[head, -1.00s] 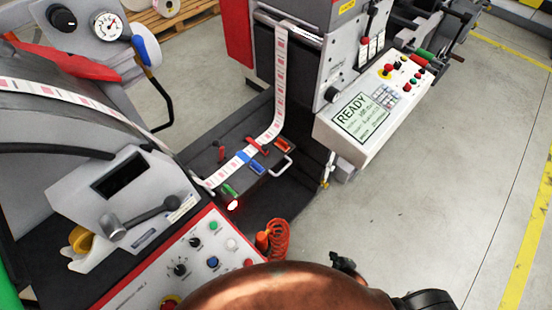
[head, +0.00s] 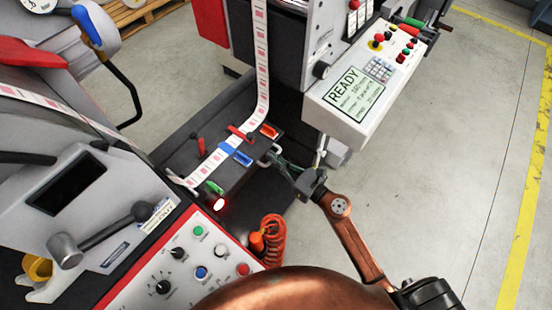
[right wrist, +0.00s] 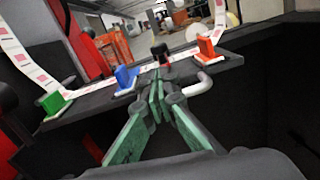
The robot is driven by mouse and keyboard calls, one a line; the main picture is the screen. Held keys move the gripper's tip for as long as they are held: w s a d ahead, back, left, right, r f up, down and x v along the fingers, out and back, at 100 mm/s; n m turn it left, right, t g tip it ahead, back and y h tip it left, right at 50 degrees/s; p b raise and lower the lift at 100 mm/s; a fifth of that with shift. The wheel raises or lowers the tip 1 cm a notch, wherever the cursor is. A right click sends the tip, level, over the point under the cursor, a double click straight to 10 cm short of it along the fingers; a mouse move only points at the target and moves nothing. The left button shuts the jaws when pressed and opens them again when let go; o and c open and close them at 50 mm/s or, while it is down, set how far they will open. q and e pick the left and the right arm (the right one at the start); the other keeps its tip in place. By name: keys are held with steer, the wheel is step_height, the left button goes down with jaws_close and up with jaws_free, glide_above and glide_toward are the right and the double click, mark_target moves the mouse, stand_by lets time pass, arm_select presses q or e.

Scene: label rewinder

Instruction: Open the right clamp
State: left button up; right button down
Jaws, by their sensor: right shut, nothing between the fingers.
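The splice table (head: 222,172) carries the label strip. A red lever (head: 240,133), which looks like the right clamp, lies low across the strip; its dark, red-sided knob (right wrist: 161,54) shows just beyond my fingertips in the right wrist view. Another red lever (head: 201,146) stands more upright to its left. My right gripper (head: 277,160), with green fingers, is shut and empty at the table's near right edge by the white handle (head: 265,158). In the right wrist view its fingertips (right wrist: 157,88) come together below the knob, apparently apart from it. My left gripper is not in view.
Blue (head: 236,154), orange (head: 268,131) and green (head: 215,187) pieces sit around the levers on the table. A control panel with a READY screen (head: 346,95) overhangs to the right. An orange coiled hose (head: 272,240) stands nearby. Open floor lies right.

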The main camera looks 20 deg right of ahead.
mark_target(260, 150)
steer(key=x, duration=0.6)
steer(key=shift+w+a, duration=0.15)
steer(key=shift+w, duration=0.15)
